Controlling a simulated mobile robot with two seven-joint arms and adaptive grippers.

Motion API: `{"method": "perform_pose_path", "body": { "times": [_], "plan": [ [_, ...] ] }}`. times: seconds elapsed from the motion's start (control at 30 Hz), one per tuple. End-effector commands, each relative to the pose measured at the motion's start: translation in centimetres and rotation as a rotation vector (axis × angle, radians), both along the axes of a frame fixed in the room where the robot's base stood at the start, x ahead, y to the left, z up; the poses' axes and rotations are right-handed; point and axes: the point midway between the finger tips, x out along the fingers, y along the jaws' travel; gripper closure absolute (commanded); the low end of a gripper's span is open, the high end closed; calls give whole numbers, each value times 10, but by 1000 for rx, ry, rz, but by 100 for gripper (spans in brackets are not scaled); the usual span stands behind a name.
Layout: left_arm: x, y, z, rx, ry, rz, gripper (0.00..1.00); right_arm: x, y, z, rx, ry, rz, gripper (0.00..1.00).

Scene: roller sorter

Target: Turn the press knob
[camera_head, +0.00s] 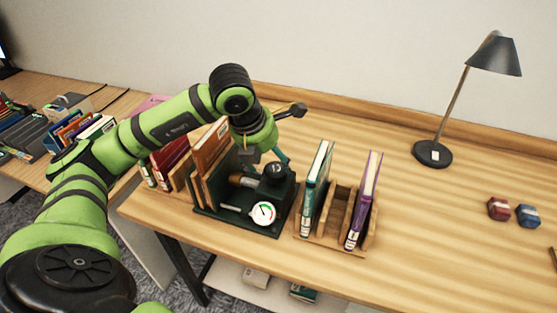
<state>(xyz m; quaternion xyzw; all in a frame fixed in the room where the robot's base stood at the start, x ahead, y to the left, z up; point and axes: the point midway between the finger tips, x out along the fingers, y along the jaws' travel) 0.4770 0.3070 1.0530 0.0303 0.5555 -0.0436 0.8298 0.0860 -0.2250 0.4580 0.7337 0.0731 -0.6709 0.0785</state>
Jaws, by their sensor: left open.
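The dark green press (238,221) stands on the wooden desk, with a round white gauge (263,212) on its front. A black round knob (276,170) shows on top of its dark block. My left gripper (276,134) is open and empty, just above and behind the knob, its fingers spread apart. I cannot tell whether a finger touches the press. A thin teal piece shows between the gripper and the knob; what it belongs to is unclear. My left arm comes in from the left and hides part of the press's back. My right gripper is out of view.
Brown books or boards (211,149) stand close at the press's left. A wooden book rack (334,230) with a teal book (316,190) and a purple book (364,201) stands at its right. A lamp (433,154) and red and blue blocks sit farther right, with clear desk between.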

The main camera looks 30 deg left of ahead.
Motion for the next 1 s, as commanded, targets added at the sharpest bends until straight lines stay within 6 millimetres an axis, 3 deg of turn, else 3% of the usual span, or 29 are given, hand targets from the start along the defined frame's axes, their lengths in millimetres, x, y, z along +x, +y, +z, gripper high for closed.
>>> {"method": "perform_pose_path", "body": {
  "times": [0.1,0.23,0.63,0.67,0.77,0.8,1.0],
  "plan": [
    [7,-1,-17,-2,5,0,21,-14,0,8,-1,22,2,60],
    [14,-2,-32,-3,2,0,21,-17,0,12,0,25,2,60],
    [18,-2,-43,-2,-1,-1,21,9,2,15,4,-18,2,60],
    [18,-2,-43,-2,-1,-1,29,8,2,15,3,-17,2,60],
    [18,-2,-43,-1,-1,0,69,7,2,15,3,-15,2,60],
    [18,-2,-43,-2,-2,-1,74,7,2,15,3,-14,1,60],
    [19,-3,-42,-4,-5,-4,75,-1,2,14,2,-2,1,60]
  ]
}}
